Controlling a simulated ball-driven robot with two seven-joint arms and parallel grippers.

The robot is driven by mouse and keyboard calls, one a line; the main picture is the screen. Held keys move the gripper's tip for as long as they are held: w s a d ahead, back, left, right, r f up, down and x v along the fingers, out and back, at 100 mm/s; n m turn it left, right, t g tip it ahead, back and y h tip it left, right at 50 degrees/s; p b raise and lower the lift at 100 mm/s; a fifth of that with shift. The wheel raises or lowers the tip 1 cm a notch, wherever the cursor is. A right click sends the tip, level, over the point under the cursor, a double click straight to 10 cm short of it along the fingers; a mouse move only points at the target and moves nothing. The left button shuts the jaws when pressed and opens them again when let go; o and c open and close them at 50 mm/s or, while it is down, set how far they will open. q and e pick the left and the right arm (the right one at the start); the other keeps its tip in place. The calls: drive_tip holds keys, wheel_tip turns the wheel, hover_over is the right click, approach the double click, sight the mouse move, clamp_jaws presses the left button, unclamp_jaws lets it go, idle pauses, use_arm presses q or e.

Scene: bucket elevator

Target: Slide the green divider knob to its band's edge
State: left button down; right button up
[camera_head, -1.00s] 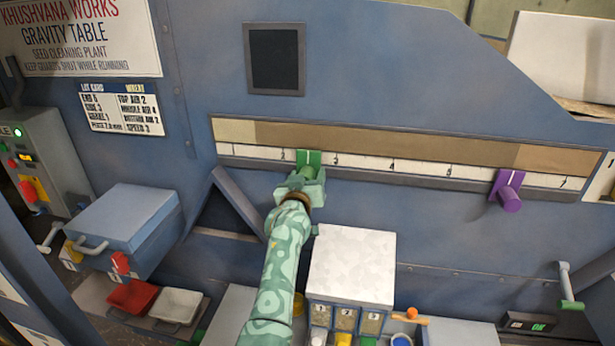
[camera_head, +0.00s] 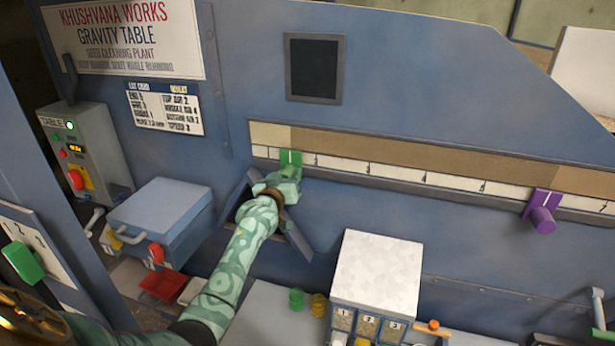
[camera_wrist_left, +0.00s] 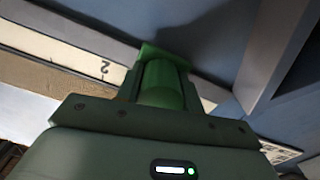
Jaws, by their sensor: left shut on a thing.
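The green divider knob (camera_head: 290,157) sits on the white numbered scale (camera_head: 400,174) near its left end. Its pointer plate appears roughly in line with the border between the pale band (camera_head: 270,136) and the brown band (camera_head: 400,153) above. My left gripper (camera_head: 285,177) is shut on the knob and hides its lower part. In the left wrist view the green knob (camera_wrist_left: 162,84) is between the jaws, close to the scale's mark 2. A purple knob (camera_head: 541,215) sits on the scale at the right. My right gripper is out of view.
Below the scale are a triangular frame (camera_head: 295,240), partly behind my left arm, and a white-topped box (camera_head: 378,265). A blue-grey box (camera_head: 160,215) juts out at the left. The panel above the scale holds a dark window (camera_head: 314,69).

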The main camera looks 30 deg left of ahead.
use_arm(q)
drive_tip(key=shift+a, duration=0.15)
drive_tip(key=c, duration=0.9)
unclamp_jaws()
drive_tip(key=shift+f, duration=0.1)
drive_tip(key=v, duration=1.6)
drive_tip(key=shift+s, duration=0.1)
